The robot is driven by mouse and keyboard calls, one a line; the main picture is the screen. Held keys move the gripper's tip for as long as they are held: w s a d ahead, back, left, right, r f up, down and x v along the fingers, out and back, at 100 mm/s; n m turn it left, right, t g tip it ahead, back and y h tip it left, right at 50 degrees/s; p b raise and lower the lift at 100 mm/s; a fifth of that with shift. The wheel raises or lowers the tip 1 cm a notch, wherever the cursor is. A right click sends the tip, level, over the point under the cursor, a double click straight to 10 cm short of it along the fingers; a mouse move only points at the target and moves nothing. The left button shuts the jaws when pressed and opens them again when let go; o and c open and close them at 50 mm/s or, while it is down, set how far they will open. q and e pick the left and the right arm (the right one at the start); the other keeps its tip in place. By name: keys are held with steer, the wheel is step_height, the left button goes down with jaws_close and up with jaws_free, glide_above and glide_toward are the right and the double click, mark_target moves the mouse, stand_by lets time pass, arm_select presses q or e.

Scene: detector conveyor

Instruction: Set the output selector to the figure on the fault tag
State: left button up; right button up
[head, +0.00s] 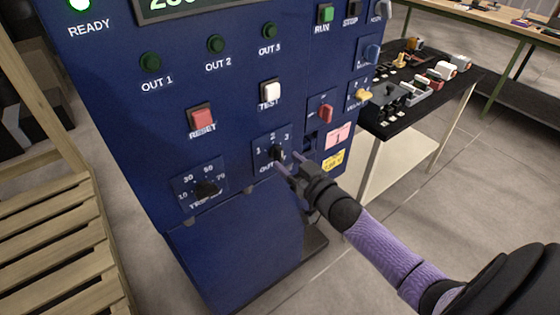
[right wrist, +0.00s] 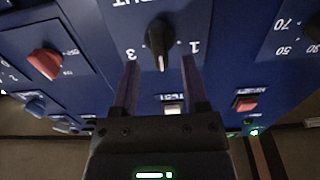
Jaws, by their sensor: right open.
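The output selector (head: 277,152) is a black knob on the blue panel, with 1, 2 and 3 around it. It also shows upside down in the right wrist view (right wrist: 159,42), its white pointer between 1 and 3, about toward 2. A pink tag (head: 338,136) right of it bears a large figure that looks like 1. My right gripper (head: 289,162) is open and empty in front of the selector. In the right wrist view its fingers (right wrist: 159,66) are on either side of the knob's pointer end, with gaps; contact is not visible. My left gripper is out of view.
A yellow tag (head: 332,161) is below the pink one. A red switch (head: 326,113), the white TEST button (head: 270,92), the red RESET button (head: 202,118) and a TRIP knob (head: 206,188) are nearby. A black table (head: 425,110) with parts stands right; wooden slats (head: 50,235) left.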

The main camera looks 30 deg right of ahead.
mark_target(278, 155)
steer(key=shift+w+a, duration=0.1)
steer(key=shift+w, duration=1.3)
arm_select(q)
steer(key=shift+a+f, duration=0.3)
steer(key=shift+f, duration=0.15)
arm_select(e)
jaws_close()
